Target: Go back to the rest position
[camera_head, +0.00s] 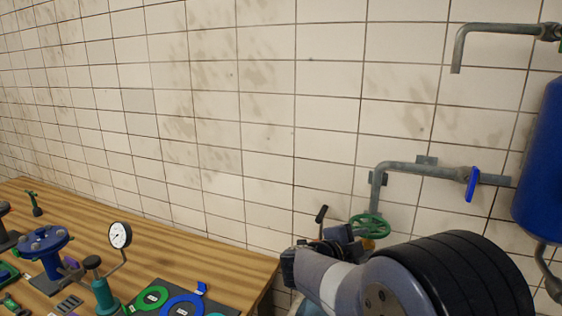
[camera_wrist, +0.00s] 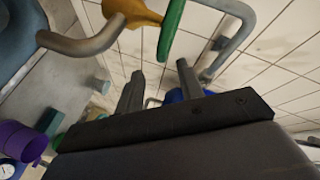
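My gripper (camera_wrist: 158,82) shows in the wrist view with its two grey fingers apart and nothing visibly held between them. A blue surface lies behind the fingers; I cannot tell what it is. In the head view my arm reaches in from the bottom right, in front of the wall, and the fingers cannot be made out there. No marker of the rest position is in view.
A wooden bench (camera_head: 225,268) with a gauge (camera_head: 120,235) and a blue flanged part (camera_head: 43,242) stands left. A green handwheel (camera_head: 370,227), a wall pipe with a blue lever (camera_head: 472,184) and a blue tank (camera_head: 540,165) are near my arm. A green handle (camera_wrist: 171,28) is close to the fingers.

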